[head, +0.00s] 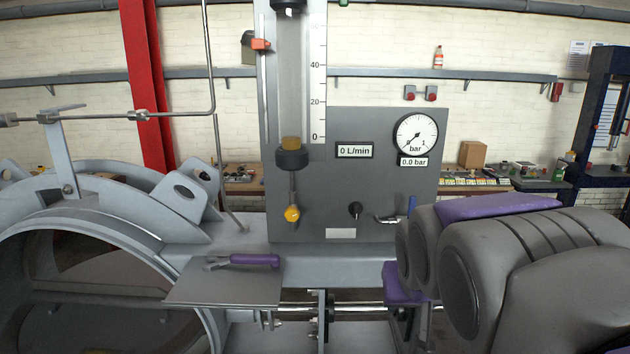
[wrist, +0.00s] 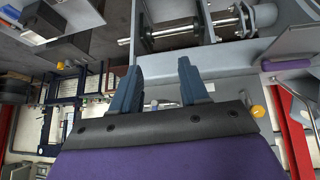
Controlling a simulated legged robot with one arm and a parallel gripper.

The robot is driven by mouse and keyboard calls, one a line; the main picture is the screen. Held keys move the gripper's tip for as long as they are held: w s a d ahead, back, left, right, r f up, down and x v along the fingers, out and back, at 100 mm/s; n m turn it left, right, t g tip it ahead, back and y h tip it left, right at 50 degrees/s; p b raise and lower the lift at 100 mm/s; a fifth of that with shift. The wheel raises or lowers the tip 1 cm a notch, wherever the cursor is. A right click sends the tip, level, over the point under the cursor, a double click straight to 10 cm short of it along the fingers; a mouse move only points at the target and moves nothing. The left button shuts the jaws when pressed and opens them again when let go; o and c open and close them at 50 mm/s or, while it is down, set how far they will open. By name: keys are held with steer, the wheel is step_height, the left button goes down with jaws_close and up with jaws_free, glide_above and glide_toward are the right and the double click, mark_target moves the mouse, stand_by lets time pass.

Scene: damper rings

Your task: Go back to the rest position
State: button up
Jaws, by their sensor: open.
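My gripper (wrist: 160,84) shows in the wrist view with its two dark blue fingers well apart and nothing held between them. In the head view my grey and purple arm fills the lower right, and the fingertips cannot be made out. The grey panel (head: 470,215) stands ahead, with a pressure gauge (head: 416,135) reading 0.0 bar and a flow display (head: 355,151) reading 0 L/min. A blue-handled valve (head: 412,206) on the panel is close to my arm. A yellow knob (head: 292,213) hangs below the flow tube; it also shows in the wrist view (wrist: 258,110).
A purple-handled tool (head: 255,260) lies on a grey plate (head: 222,284) at the front. A large ring-shaped metal housing (head: 110,226) takes up the left. A red column (head: 148,85) and a workbench with small items (head: 470,180) stand behind.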

steer(key=s+f+g+y+b, duration=0.1)
steer(key=s+f+g+b, duration=0.5)
steer(key=s+f, duration=1.9)
steer(key=shift+a+f+n+g, duration=0.35)
steer(key=shift+f+g, duration=0.5)
steer(key=shift+g, duration=0.35)
